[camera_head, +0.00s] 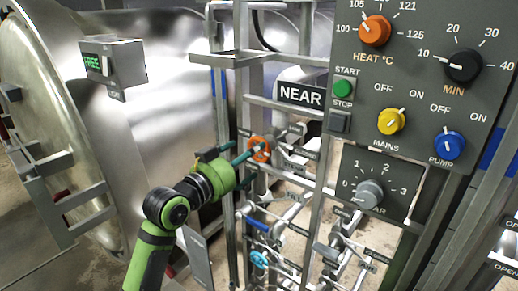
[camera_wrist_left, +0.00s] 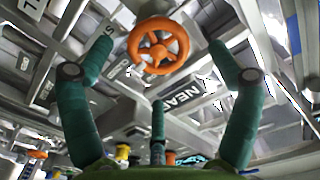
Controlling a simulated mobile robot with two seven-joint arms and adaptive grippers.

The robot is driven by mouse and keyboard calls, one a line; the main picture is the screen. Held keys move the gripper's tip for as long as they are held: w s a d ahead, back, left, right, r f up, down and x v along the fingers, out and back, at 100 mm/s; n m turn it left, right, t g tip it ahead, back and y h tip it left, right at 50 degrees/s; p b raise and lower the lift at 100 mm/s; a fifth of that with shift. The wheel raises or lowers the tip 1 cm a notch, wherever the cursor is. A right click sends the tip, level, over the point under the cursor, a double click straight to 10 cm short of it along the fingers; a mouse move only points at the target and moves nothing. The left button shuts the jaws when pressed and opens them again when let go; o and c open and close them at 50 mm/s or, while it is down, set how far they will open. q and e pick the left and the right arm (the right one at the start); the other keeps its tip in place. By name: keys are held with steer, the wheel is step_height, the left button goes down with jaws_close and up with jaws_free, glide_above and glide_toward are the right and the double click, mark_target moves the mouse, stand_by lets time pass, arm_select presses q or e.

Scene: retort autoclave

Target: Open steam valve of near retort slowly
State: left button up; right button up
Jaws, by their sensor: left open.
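The orange valve handwheel (camera_head: 260,149) sits on the pipework of the frame, below the NEAR sign (camera_head: 302,95). Its label is too small to read in the head view. My left gripper (camera_head: 250,153) reaches it from the left, with its teal fingers by the wheel. In the left wrist view the wheel (camera_wrist_left: 158,46) lies between the spread fingertips of the open gripper (camera_wrist_left: 160,62). I see a gap between the fingers and the rim; no grasp shows. My right gripper is in neither view.
A control panel (camera_head: 413,85) with knobs and START/STOP buttons stands to the right, with a grey dial knob (camera_head: 368,194) below. A blue handwheel (camera_head: 259,260) and pipes lie lower on the frame. The large steel retort (camera_head: 160,75) with a FREE display box (camera_head: 113,61) is left.

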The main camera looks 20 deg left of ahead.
mark_target(259, 162)
arm_select(q)
steer(key=p+x, duration=0.1)
steer(key=x, duration=0.4)
steer(key=c, duration=1.2)
